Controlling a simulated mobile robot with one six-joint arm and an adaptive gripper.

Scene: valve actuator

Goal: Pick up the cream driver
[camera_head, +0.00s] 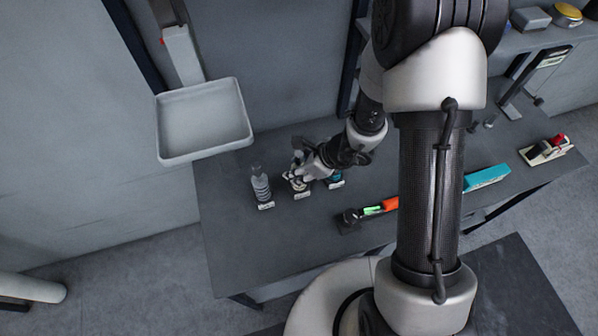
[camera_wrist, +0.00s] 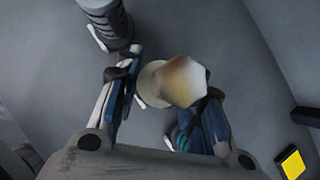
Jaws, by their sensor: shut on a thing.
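The cream driver (camera_wrist: 182,82) is between the fingers of my gripper (camera_wrist: 166,84) in the wrist view, seen end-on with a cream and brownish faceted end. The fingers are shut on it from both sides. In the head view my gripper (camera_head: 298,177) is low over the table, between a grey ribbed driver and a teal one. The cream driver is mostly hidden there by the gripper, and I cannot tell whether it is clear of its stand.
The grey ribbed driver (camera_head: 260,184) stands upright left of my gripper; the teal driver (camera_head: 336,180) is close on the right. A black, green and orange tool (camera_head: 374,209) lies on the table (camera_head: 245,245). A grey tray (camera_head: 204,122) stands at the upper left.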

